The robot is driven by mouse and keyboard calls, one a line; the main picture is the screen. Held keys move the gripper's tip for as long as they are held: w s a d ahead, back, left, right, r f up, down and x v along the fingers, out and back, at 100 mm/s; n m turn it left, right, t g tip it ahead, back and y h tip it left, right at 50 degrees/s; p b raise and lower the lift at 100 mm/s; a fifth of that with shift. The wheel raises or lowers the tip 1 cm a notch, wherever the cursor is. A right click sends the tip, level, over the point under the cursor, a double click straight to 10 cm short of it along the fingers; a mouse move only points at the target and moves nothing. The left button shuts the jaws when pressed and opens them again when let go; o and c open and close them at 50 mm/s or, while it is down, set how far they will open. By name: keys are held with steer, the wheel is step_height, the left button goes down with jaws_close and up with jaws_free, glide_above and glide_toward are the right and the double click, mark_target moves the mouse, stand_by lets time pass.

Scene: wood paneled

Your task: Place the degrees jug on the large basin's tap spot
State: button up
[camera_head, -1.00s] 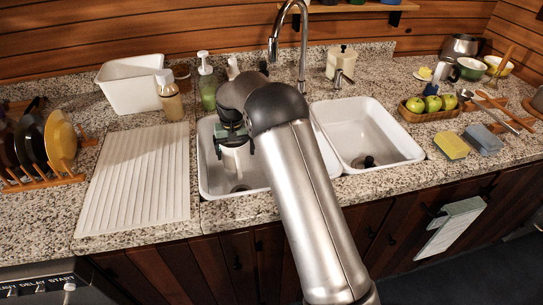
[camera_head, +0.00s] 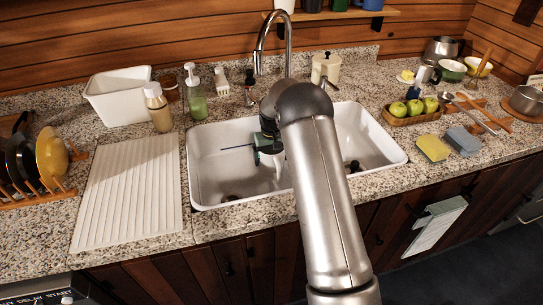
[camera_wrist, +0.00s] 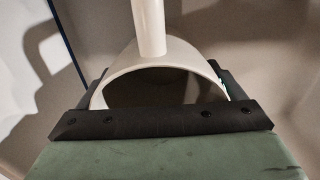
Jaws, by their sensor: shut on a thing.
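A white jug (camera_head: 274,159) is in my gripper (camera_head: 266,142), which is shut on it. They are over the large left basin (camera_head: 193,170), near the divider; my arm hides part of both. In the wrist view, the pale jug (camera_wrist: 115,76), with its dark opening, sits between the dark jaws of my gripper (camera_wrist: 165,118). A pale upright bar (camera_wrist: 149,25) rises behind the opening; I cannot tell what it is. The metal tap (camera_head: 258,50) arches up behind the sink, beyond my gripper.
The smaller right basin (camera_head: 390,150) lies beyond the divider. A soap bottle (camera_head: 195,100), a brush (camera_head: 221,80) and a cream canister (camera_head: 326,70) stand behind the sink. A ribbed drainboard (camera_head: 125,195) is at left; apples and sponges are at right.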

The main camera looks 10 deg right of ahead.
steer(key=shift+f, duration=0.25)
steer(key=shift+f, duration=0.15)
steer(key=shift+f+b, duration=0.15)
steer(key=shift+b, duration=0.15)
steer(key=o, duration=0.8)
steer(key=shift+o, duration=0.2)
steer(key=shift+r+p, duration=0.4)
steer(key=shift+r, duration=0.05)
steer(key=r+b, duration=0.1)
steer(key=r, duration=0.6)
steer(key=shift+s+r+b, duration=0.2)
steer(key=shift+r+b, duration=0.1)
steer(key=shift+b, duration=0.05)
steer(key=s+a+r, duration=0.2)
steer(key=s+r, duration=0.7)
steer(key=s, duration=0.2)
steer(key=s+a, duration=0.1)
steer(key=s, duration=2.8)
steer(key=shift+s+a+r, duration=0.3)
steer(key=shift+s+a, duration=0.1)
